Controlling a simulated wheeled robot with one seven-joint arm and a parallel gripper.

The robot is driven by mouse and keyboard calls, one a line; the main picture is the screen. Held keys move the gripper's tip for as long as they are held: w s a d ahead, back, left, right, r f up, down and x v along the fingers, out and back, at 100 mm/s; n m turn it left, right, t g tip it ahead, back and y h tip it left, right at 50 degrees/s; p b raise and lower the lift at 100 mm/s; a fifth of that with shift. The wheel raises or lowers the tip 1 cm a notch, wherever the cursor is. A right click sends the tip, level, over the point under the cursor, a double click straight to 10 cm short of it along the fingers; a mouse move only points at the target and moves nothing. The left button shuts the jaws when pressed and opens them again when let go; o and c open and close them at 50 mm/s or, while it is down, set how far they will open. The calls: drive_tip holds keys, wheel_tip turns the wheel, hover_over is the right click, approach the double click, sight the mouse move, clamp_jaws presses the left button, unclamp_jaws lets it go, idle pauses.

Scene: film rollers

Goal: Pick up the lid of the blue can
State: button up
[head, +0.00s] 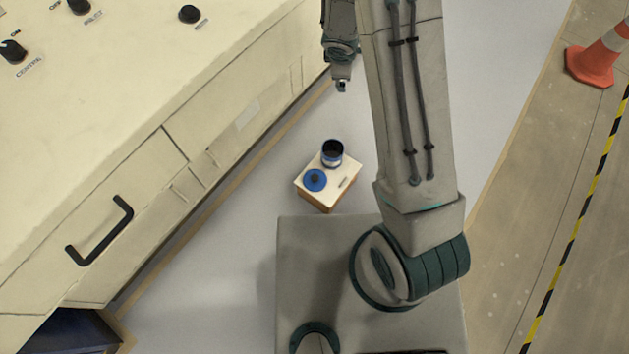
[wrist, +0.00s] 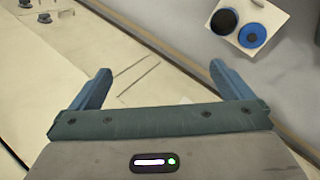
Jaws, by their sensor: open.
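The blue lid (head: 315,180) lies flat on the top of a small white-topped box (head: 345,186), beside the blue can (head: 332,160). The can stands upright and open, with a dark inside. In the wrist view the lid (wrist: 252,35) and the can (wrist: 224,21) show at the upper right, beyond my right finger. My gripper (wrist: 165,85) is open with nothing between its fingers, and is well apart from the lid. In the head view my gripper (head: 342,86) hangs above and beyond the box, near the cabinet edge.
A large cream cabinet (head: 120,130) with knobs and a black handle (head: 100,231) fills the left. An orange cone (head: 592,62) stands at the upper right by a yellow and black floor stripe (head: 575,240). Grey floor around the box is clear.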

drive_tip(key=a+f+n+b, duration=0.2)
drive_tip(key=a+f+n, duration=0.2)
drive_tip(key=f, duration=0.8)
drive_tip(key=n+g+y+b, duration=0.2)
drive_tip(key=n+g+b, duration=0.3)
drive_tip(key=n+b, duration=0.35)
hover_over(315, 177)
wheel_tip(315, 177, down, 33)
drive_tip(key=shift+d+r, duration=0.1)
drive_tip(key=shift+r, duration=0.1)
drive_tip(key=shift+w+f+b, duration=0.1)
drive_tip(key=shift+f+b, duration=1)
drive_tip(key=shift+f, duration=1.8)
drive_tip(key=c, duration=0.6)
